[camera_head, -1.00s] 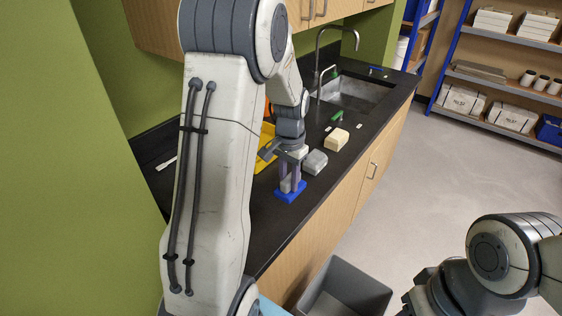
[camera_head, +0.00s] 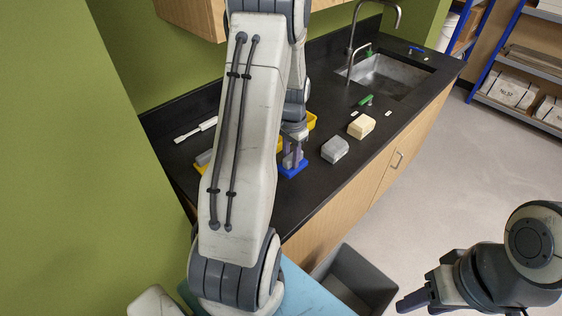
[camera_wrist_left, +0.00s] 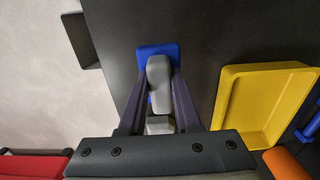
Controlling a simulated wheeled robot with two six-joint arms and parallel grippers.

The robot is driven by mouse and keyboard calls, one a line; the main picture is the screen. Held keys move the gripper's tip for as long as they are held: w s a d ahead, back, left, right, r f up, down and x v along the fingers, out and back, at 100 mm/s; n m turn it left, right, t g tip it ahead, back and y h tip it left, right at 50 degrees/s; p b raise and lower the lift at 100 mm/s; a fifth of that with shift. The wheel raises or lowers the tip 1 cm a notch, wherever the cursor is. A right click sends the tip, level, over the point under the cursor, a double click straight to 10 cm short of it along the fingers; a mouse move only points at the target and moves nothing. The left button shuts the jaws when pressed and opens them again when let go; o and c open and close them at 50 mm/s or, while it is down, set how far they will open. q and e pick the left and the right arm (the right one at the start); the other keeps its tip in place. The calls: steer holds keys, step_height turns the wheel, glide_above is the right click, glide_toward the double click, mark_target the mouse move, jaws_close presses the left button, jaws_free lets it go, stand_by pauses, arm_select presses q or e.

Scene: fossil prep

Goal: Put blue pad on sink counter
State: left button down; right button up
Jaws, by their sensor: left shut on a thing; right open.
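The blue pad (camera_head: 296,171) shows under my left gripper at the front edge of the black sink counter (camera_head: 315,190). My left gripper (camera_head: 292,158) points down and is shut on the grey grip that stands on the pad. The left wrist view shows the fingers (camera_wrist_left: 158,95) on either side of this grip, with the blue pad (camera_wrist_left: 171,48) beyond it. I cannot tell whether the pad touches the counter or is just above it. My right gripper (camera_head: 420,302) is open, low at the right, away from the counter.
A grey block (camera_head: 335,149) and a cream block (camera_head: 361,127) lie right of the pad. A green-handled tool (camera_head: 366,100) lies near the sink (camera_head: 390,76). A yellow tray (camera_wrist_left: 228,100) is close to the gripper. A dark bin (camera_head: 355,285) stands on the floor below.

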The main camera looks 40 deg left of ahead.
arm_select(q)
steer(key=a+f, duration=0.1)
steer(key=s+a+f+p, duration=0.1)
steer(key=a, duration=0.1)
steer(key=shift+a, duration=0.3)
step_height(320, 180, down, 4)
steer(key=shift+s+a+r+p, duration=0.1)
steer(key=shift+r+p, duration=0.05)
steer(key=shift+p, duration=0.65)
steer(key=shift+f, duration=0.25)
steer(key=shift+f, duration=0.1)
steer(key=shift+f, duration=0.1)
steer(key=c, duration=0.6)
jaws_free()
